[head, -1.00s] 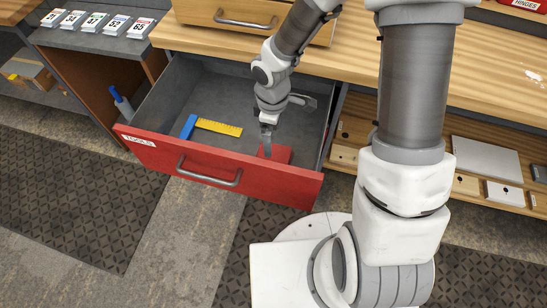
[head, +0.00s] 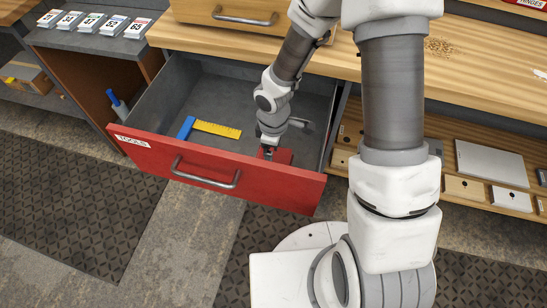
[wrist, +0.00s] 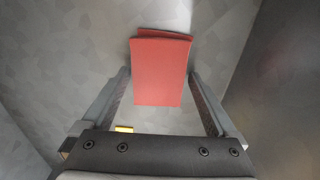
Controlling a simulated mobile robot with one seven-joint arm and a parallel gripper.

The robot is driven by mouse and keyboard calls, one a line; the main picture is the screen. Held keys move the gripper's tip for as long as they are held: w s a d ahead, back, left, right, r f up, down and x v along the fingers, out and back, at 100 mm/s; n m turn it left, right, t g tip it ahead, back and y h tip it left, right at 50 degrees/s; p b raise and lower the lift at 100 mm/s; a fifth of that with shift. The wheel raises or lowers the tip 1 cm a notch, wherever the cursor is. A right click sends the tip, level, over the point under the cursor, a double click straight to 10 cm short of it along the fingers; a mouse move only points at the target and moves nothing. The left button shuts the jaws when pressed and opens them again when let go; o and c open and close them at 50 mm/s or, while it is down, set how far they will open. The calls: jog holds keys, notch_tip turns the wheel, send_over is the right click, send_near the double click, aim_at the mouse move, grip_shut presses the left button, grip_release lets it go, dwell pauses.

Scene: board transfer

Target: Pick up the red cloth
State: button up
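The red cloth (wrist: 160,72) lies folded on the floor of the open drawer. In the head view the cloth (head: 283,156) shows near the drawer's front right, partly hidden by my gripper (head: 267,153). In the wrist view my gripper (wrist: 160,95) is open, with one finger on each side of the cloth and a gap to each. The far part of the cloth reaches past the fingertips. I cannot tell how high the fingers are above the drawer floor.
The red-fronted drawer (head: 150,155) has a handle (head: 205,175). Inside are a yellow-and-blue square (head: 217,129) and a grey tool (head: 303,124) behind my gripper. The drawer's right wall is close to my gripper. The wooden worktop (head: 480,75) lies behind.

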jog(key=c, duration=1)
jog(key=shift+o, duration=0.2)
jog(key=shift+r, duration=0.1)
notch_tip(320, 180, up, 10)
jog(key=p, duration=0.4)
